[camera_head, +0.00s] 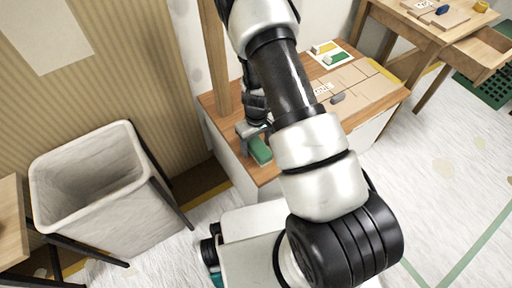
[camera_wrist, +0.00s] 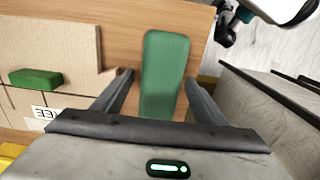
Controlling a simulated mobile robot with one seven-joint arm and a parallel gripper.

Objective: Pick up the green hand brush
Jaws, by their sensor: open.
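The green hand brush (camera_wrist: 165,72) lies on the wooden tabletop in the wrist view, long side running away from the camera. My gripper (camera_wrist: 160,82) is open, with one finger on each side of the brush and a gap visible beside it. The near end of the brush is hidden behind the gripper body. In the head view the brush (camera_head: 259,151) sits near the front left edge of the wooden table (camera_head: 268,174), just below my gripper (camera_head: 252,132). I cannot tell whether the fingers touch the table.
A cardboard sheet (camera_wrist: 55,50) with a smaller green block (camera_wrist: 35,78) lies left of the brush in the wrist view. A white bin (camera_head: 90,190) stands at left in the head view. A wooden post (camera_head: 215,60) rises at the table's left. Another table (camera_head: 415,25) stands behind.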

